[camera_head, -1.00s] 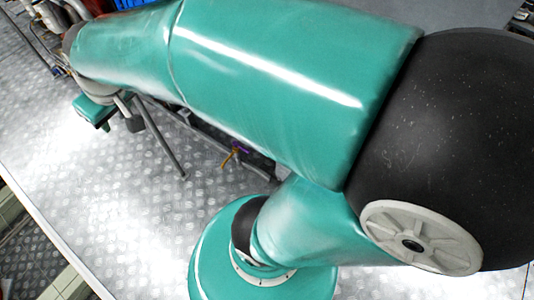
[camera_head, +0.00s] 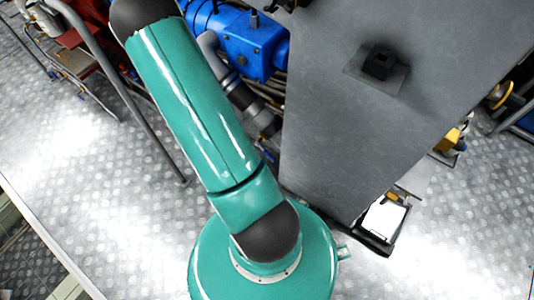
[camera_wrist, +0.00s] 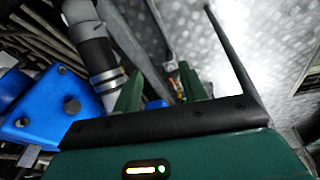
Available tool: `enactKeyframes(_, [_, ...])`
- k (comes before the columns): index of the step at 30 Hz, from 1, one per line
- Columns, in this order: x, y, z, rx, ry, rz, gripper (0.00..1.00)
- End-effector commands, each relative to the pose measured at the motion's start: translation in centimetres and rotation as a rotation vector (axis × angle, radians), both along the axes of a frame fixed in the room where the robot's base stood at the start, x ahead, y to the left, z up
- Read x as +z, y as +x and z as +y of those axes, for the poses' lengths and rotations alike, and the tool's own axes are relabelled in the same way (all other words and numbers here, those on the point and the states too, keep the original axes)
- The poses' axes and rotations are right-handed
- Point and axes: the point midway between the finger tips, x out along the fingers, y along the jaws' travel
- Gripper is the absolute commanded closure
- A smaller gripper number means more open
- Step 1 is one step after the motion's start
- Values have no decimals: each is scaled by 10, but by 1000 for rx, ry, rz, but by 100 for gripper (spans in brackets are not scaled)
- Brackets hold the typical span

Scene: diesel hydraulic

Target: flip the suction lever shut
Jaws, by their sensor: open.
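My gripper (camera_wrist: 160,72) shows in the wrist view as two green fingers standing apart, with nothing held between them. I cannot pick out the suction lever with certainty. A small fitting with orange and pale parts (camera_wrist: 175,83) shows just left of the right finger, partly hidden by my gripper; I cannot tell if it is the lever. A grey pipe with a black sleeve (camera_wrist: 96,52) runs left of the fingers and also shows in the head view (camera_head: 245,98). The gripper itself is out of sight in the head view.
A blue pump-like housing (camera_head: 250,42) stands behind the arm and shows at left in the wrist view (camera_wrist: 42,112). A large grey cabinet (camera_head: 350,110) stands close right of the arm. A grey rail (camera_head: 125,95) rises at left. Bare tread-plate floor (camera_head: 90,190) lies left.

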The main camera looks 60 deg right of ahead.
Motion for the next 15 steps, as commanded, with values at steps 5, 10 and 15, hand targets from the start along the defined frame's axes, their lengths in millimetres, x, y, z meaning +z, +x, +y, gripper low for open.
enactKeyframes(5, [-95, -47, -47, -36, -34, 84, 58])
enactKeyframes(10, [-179, -104, -79, -53, -68, 163, 58])
enactKeyframes(15, [-248, -163, -94, -55, -94, 233, 58])
